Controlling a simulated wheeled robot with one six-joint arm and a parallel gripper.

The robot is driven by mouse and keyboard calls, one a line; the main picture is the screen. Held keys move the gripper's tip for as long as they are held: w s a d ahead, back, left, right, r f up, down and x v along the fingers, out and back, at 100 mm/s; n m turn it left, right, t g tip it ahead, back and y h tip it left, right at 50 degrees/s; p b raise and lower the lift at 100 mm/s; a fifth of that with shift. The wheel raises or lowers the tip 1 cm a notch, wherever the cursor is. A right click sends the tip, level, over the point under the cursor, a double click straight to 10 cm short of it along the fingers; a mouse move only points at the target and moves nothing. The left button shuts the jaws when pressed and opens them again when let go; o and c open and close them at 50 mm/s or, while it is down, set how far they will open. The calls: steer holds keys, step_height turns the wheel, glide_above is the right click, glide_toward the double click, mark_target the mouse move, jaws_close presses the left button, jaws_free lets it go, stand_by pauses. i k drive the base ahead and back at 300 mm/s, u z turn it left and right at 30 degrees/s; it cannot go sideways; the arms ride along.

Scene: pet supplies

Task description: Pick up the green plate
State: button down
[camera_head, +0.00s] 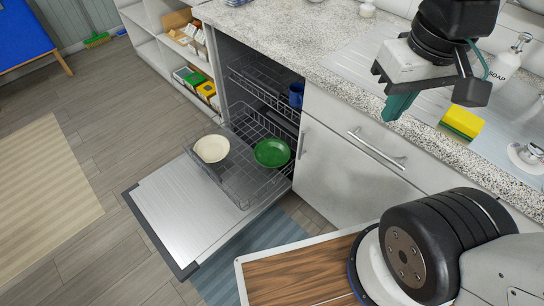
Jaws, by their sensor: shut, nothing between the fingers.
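The green plate (272,153) sits in the pulled-out lower rack (245,185) of the open dishwasher, at the rack's right side. It looks round and shallow, with its inside facing up. A cream bowl (211,148) sits in the same rack to its left, apart from it. My gripper (398,106) is at the upper right, in front of the counter, well to the right of the plate and apart from it. Its green fingers point downward and are shut, with nothing between them.
The open dishwasher door (190,212) lies low under the rack. The upper rack (262,92) holds a blue mug (296,95). The counter edge (300,72) and white cabinet front (330,155) border the plate's right.

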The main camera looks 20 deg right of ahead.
mark_target(270, 152)
steer(key=u, duration=0.5)
steer(key=k, duration=0.6)
steer(key=u, duration=0.75)
steer(key=i, duration=1.25)
steer(key=z, duration=0.9)
